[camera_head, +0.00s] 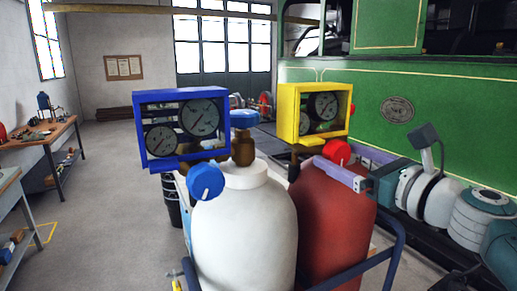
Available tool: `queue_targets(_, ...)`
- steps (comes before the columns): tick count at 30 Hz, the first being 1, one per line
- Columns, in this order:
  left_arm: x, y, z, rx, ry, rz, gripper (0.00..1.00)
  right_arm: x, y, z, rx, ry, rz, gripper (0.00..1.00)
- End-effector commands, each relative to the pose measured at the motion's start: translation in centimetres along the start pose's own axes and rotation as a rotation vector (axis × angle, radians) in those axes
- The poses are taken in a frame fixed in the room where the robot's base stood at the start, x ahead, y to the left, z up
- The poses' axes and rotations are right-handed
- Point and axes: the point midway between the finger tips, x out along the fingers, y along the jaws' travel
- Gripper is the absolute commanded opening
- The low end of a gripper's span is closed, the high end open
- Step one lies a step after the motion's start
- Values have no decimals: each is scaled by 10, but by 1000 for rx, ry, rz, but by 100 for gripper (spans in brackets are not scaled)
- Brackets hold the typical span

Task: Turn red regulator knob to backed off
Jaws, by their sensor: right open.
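The red regulator knob (337,151) sits below the yellow-framed gauge box (287,117), in front of the top of the red cylinder (322,220). My right gripper (334,154) is open, its two pale lavender fingers reaching in from the right. The knob shows between the fingertips, with the near finger covering its lower part. I cannot tell whether either finger touches it. Any pointer mark on the knob is hidden or too small to read. My left gripper is not in view.
A white cylinder (243,235) with a blue knob (206,181) and blue-framed gauges (140,128) stands left of the red one. A dark blue cart rail (397,240) runs in front. The green tram (450,125) stands behind right. Workbenches (50,136) line the left; floor between is clear.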

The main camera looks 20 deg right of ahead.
Motion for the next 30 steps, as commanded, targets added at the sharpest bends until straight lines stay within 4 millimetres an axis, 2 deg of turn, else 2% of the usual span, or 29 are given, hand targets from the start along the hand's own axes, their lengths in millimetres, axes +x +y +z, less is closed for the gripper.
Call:
queue_targets(4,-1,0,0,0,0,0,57,7,0,0,0,1,1,94)
queue_targets(12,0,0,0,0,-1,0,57,8,0,0,-2,1,1,93)
queue_targets(30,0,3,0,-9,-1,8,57,8,1,0,-1,1,2,26)
